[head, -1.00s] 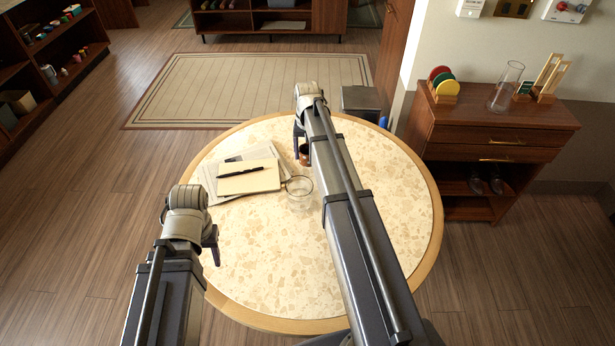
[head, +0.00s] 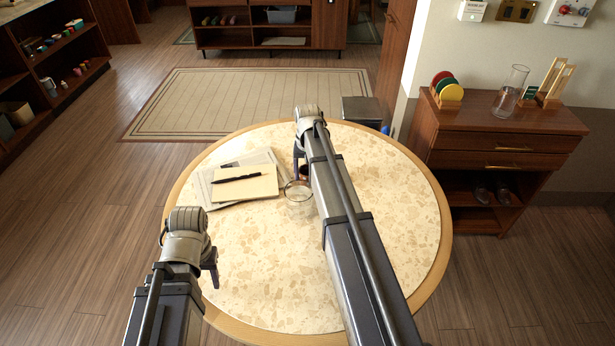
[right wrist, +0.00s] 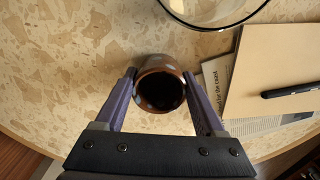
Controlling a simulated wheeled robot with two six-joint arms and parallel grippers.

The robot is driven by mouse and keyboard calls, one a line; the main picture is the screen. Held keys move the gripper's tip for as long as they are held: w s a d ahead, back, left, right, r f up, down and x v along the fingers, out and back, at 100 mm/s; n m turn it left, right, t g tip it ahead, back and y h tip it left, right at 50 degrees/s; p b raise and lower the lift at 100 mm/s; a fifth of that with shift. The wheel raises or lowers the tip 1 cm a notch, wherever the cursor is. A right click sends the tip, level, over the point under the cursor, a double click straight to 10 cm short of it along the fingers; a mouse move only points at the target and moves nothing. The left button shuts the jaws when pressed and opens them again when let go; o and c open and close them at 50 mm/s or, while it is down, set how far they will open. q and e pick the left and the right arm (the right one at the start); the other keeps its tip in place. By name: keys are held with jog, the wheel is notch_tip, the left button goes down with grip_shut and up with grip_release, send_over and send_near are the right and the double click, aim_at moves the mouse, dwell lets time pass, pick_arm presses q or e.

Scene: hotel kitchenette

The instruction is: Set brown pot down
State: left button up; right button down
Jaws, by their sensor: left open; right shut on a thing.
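The brown pot (right wrist: 161,90) is between the two fingers of my right gripper (right wrist: 160,75) in the right wrist view, mouth facing the camera, its inside dark. In the head view only a small part of the pot (head: 304,171) shows beside my right gripper (head: 298,168); my arm hides the rest. The pot is over the far part of the round speckled table (head: 270,260). Whether its base touches the tabletop I cannot tell. My left gripper (head: 212,270) is open and empty at the table's left edge.
A clear glass (head: 298,203) stands close to the pot, on its near side. Papers and a notebook (head: 246,186) with a black pen (head: 236,177) lie at the left. The table's right and near parts are clear. A wooden cabinet (head: 500,130) stands to the right.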

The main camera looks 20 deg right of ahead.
pick_arm(q)
jog(key=shift+f, duration=0.1)
pick_arm(e)
grip_release()
jog(key=shift+f, duration=0.1)
